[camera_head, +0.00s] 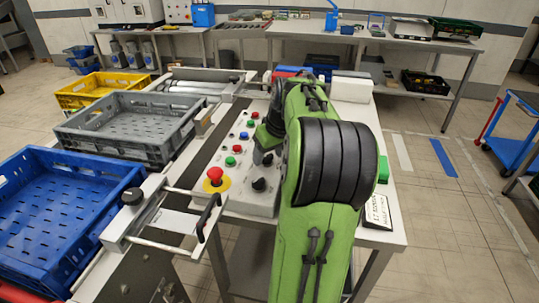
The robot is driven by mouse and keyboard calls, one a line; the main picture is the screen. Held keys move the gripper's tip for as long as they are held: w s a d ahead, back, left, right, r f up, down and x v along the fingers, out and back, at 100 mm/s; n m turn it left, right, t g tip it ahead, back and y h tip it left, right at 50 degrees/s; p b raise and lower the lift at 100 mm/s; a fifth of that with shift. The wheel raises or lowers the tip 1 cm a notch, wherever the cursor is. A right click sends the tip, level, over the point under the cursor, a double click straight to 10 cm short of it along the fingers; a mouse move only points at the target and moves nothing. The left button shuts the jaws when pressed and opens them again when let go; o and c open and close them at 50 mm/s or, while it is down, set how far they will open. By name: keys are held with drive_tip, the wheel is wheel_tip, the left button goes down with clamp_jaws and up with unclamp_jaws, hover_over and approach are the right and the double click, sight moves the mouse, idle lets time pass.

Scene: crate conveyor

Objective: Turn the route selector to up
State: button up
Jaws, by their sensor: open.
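The control panel (222,200) is a pale sloped box with coloured buttons, in the middle of the head view. A black rotary knob (259,185) sits near its front right, by the red emergency stop (214,177) with its yellow ring. It may be the route selector; its labels and pointer are too small to read. My gripper (265,153) is partly in view, dark and pointing down over the right side of the panel, behind my green arm. It is open; its fingertips are hard to make out. I cannot tell whether it touches anything. My arm hides the panel's right part.
A blue crate (20,245), a grey crate (122,153) and a yellow crate (72,100) line the left side. A white box (351,90) stands behind my arm.

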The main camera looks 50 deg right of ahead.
drive_tip(key=c, duration=1)
drive_tip(key=shift+c, duration=0.2)
drive_tip(key=shift+a+m, duration=0.1)
drive_tip(key=shift+m, duration=0.2)
drive_tip(key=m, duration=0.1)
drive_tip(key=m+g+h+p, duration=0.1)
drive_tip(key=m, duration=0.1)
drive_tip(key=shift+w+a+m, duration=0.15)
drive_tip(key=shift+m, duration=0.15)
drive_tip(key=m+p, duration=0.1)
drive_tip(key=m, duration=0.1)
drive_tip(key=m+g+h, duration=0.1)
drive_tip(key=m, duration=0.1)
drive_tip(key=shift+w+a+r+m+p, duration=0.1)
drive_tip(key=shift+w+m+p, duration=0.1)
drive_tip(key=shift+m+p, duration=0.15)
drive_tip(key=m+g+p, duration=0.1)
drive_tip(key=m, duration=0.1)
drive_tip(key=m+g+p, duration=0.1)
drive_tip(key=m, duration=0.1)
drive_tip(key=shift+w+m+h, duration=0.2)
drive_tip(key=shift+m+h, duration=0.05)
drive_tip(key=shift+h, duration=0.05)
drive_tip(key=shift+w+m+g+p, duration=0.15)
drive_tip(key=shift+m+g+p, duration=0.9)
drive_tip(key=shift+m, duration=1.05)
